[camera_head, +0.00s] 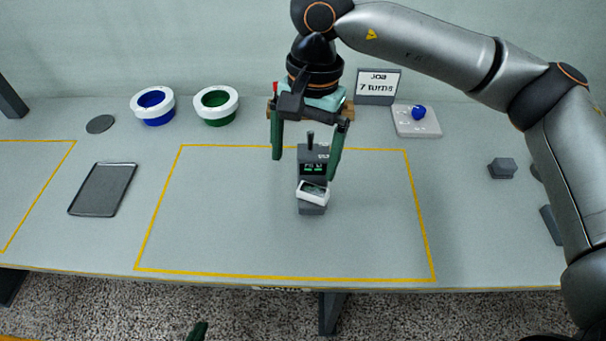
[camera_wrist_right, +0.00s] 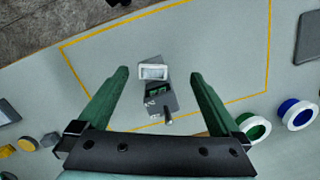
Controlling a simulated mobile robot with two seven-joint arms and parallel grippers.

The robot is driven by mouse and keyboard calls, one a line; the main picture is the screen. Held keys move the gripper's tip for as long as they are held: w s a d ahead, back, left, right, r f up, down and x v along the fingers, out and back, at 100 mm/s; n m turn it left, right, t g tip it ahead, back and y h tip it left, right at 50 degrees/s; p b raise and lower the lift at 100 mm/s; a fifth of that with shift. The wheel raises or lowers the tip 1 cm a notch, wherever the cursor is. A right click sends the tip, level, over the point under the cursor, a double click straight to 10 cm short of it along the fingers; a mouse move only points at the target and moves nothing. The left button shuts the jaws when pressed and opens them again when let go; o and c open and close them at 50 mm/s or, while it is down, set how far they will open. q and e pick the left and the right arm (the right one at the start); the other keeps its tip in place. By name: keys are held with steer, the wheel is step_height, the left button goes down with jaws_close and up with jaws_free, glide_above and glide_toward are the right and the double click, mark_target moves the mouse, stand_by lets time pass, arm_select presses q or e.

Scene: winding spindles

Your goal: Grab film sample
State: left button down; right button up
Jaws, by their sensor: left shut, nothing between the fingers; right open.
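A white-framed piece with a grey-green window (camera_head: 313,193), which may be the film sample, sits tilted on the front of a dark grey device (camera_head: 312,155). The device has a lit green display and a short black post. The white-framed piece also shows in the right wrist view (camera_wrist_right: 153,72). My right gripper (camera_head: 305,168) is open and empty, pointing down, with its green fingers on either side of the device in the picture. In the right wrist view the piece lies between the fingertips (camera_wrist_right: 160,74), with no contact visible. Only a green tip of my left gripper (camera_head: 199,331) shows at the bottom edge.
A yellow outline surrounds the device on the grey table (camera_head: 230,220). A dark tray (camera_head: 103,189) lies left. Blue-centred (camera_head: 153,105) and green-centred (camera_head: 216,105) white rings, a sign (camera_head: 378,84) and a pale plate with a blue knob (camera_head: 416,121) stand behind. Dark blocks (camera_head: 502,168) are right.

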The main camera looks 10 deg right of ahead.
steer(key=w+d+r+h, duration=0.1)
steer(key=w+d, duration=0.1)
glide_above(313, 190)
steer(key=shift+t, duration=0.4)
step_height(313, 190, down, 5)
steer(key=shift+d+r+p, duration=0.1)
steer(key=shift+p, duration=0.35)
steer(key=shift+f+p, duration=0.5)
steer(key=shift+f, duration=3.15)
steer(key=shift+c, duration=0.4)
steer(key=c, duration=1.2)
steer(key=shift+o, duration=0.2)
steer(key=shift+r, duration=0.1)
